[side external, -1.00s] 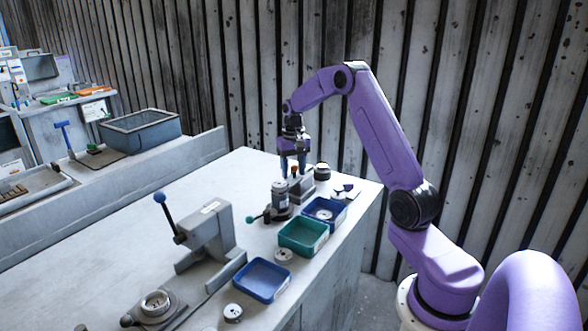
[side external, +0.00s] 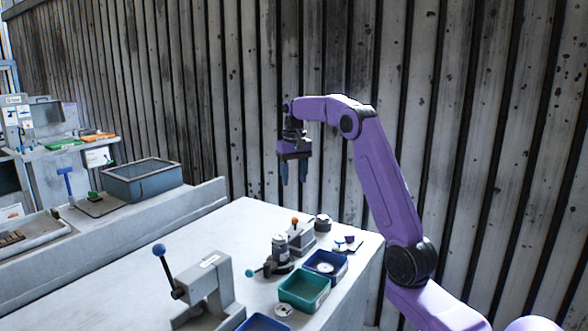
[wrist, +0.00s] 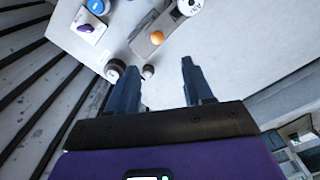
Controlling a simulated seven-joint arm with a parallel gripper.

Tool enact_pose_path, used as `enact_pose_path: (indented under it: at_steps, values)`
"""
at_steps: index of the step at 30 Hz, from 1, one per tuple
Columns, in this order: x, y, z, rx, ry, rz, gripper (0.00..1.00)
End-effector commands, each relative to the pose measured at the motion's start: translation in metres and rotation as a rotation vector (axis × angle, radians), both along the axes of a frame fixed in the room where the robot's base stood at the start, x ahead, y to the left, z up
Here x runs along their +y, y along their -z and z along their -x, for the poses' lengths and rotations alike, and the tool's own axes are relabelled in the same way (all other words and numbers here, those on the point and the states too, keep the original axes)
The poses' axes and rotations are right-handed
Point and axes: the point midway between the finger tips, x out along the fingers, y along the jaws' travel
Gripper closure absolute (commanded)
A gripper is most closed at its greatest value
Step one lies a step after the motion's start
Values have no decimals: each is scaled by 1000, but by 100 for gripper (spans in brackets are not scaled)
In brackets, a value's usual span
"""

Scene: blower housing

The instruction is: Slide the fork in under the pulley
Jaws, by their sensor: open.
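My gripper (side external: 293,181) is open and empty, pointing down, well above the far end of the bench. In the wrist view its two blue fingers (wrist: 160,68) stand apart with nothing between them. Below it is a grey fixture block (side external: 303,239) with an orange knob (wrist: 157,37). Beside the block stands an upright grey motor-like cylinder (side external: 279,248) with a teal-tipped handle. A white round part (side external: 325,267) lies in the small blue tray. I cannot tell for certain which part is the pulley or which is the fork.
A dark cylinder (side external: 322,222) and a white card with small coloured pieces (side external: 347,244) lie near the far right edge. A green tray (side external: 304,304) and a press with a blue-balled lever (side external: 208,289) stand nearer. The bench's left side (side external: 180,240) is clear.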

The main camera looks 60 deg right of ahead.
Motion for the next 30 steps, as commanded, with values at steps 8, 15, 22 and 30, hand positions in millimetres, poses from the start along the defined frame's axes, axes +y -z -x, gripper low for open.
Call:
enact_pose_path:
  at_steps: [8, 15, 22, 30]
  values:
    - [0, -22, 0, 1, 0, -1, 49]
    - [0, -24, 0, 2, 0, -1, 49]
    - [0, -23, 0, 1, 0, -1, 49]
    - [35, -23, -5, 0, -87, 0, 49]
